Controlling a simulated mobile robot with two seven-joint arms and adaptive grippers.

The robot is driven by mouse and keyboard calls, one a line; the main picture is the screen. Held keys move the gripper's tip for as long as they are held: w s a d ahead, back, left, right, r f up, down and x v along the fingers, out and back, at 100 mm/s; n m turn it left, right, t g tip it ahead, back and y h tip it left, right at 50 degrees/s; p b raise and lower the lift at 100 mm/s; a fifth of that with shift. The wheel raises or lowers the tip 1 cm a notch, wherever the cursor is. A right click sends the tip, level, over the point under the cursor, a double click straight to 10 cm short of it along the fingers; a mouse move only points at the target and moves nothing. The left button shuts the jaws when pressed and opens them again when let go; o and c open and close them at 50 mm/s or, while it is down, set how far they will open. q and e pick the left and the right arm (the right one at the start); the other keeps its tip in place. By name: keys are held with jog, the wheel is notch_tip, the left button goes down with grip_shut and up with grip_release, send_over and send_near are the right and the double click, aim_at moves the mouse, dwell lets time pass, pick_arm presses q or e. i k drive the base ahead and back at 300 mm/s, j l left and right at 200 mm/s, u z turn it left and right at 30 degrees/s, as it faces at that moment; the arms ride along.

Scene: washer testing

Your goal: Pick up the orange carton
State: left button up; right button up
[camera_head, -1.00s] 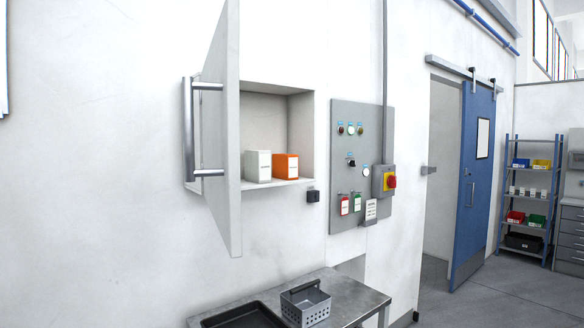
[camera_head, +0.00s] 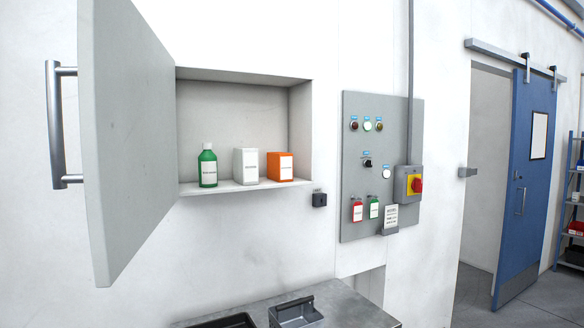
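The orange carton (camera_head: 280,167) with a white label stands upright in the open wall cabinet (camera_head: 230,187), at the right end of its bottom shelf. A white carton (camera_head: 246,165) stands just left of it, and a green bottle (camera_head: 208,166) with a white label stands further left. The cabinet door (camera_head: 135,130) is swung wide open to the left, with its bar handle (camera_head: 54,125) at the far left. Neither of my grippers shows in the head view.
A grey control panel (camera_head: 358,230) with buttons and a red-yellow switch (camera_head: 415,185) is right of the cabinet. Below is a metal table (camera_head: 355,308) with a grey basket (camera_head: 296,314) and a dark tray (camera_head: 228,321). A blue sliding door (camera_head: 517,200) stands at the right.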

aim_at(280, 165)
jog(key=i+l, duration=0.15)
jog(key=l, duration=0.3)
jog(key=i+l, duration=0.1)
jog(key=l, duration=0.3)
jog(key=i+l+u, duration=0.1)
jog(key=l, duration=0.35)
jog(key=i+l, duration=0.15)
jog(key=l, duration=0.3)
jog(key=i+l+u, duration=0.1)
jog(key=l, duration=0.35)
